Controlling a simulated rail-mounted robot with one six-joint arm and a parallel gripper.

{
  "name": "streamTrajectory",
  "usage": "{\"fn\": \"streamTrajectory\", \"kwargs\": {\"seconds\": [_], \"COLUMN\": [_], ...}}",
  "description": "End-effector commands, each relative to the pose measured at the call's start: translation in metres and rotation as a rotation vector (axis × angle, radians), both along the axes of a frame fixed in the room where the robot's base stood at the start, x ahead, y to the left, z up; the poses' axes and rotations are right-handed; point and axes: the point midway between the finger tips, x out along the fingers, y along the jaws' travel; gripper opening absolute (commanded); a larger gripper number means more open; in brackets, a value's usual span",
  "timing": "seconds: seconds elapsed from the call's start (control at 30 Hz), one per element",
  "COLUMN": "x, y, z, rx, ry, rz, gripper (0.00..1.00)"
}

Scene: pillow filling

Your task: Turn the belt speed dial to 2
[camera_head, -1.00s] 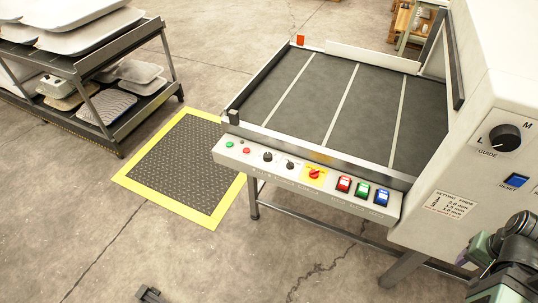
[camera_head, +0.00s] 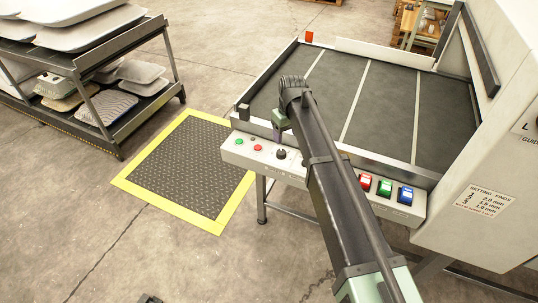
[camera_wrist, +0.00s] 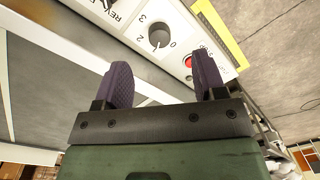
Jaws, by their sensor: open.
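The control panel (camera_head: 232,152) runs along the front of the belt table. A black dial (camera_wrist: 158,36) with the numbers 0, 2 and 3 around it shows in the wrist view; its pointer direction is hard to make out. It also shows in the head view (camera_head: 281,154), right of a red button. My gripper (camera_wrist: 163,57) is open, with its two purple fingers spread and the dial beyond them, between their tips in the picture. In the head view my gripper (camera_head: 278,141) hangs just above the panel by this dial. My arm hides the middle of the panel.
A red button (camera_wrist: 188,62) sits beside the dial. Red, green and blue switches (camera_head: 384,187) stand at the panel's right. The grey belt (camera_head: 385,105) lies behind. A rack of trays (camera_head: 120,85) and a yellow-edged mat (camera_head: 190,160) are at left.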

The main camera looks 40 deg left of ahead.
Motion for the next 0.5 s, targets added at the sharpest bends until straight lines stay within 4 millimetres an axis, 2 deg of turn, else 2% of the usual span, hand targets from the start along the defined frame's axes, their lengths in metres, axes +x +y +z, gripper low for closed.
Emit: {"fn": "streamTrajectory", "kwargs": {"seconds": [0.03,0.07,0.13,0.33,0.5], "x": [0.022,0.027,0.021,0.02,0.018], "y": [0.027,0.031,0.023,0.021,0.021], "z": [0.001,0.001,0.002,-0.006,-0.037], "rx": [0.002,0.005,0.007,0.009,0.009], "ry": [0.005,0.007,0.011,0.01,0.01], "rz": [0.058,0.096,0.158,0.17,0.168], "gripper": [0.64,0.64,0.64,0.64,0.64]}}
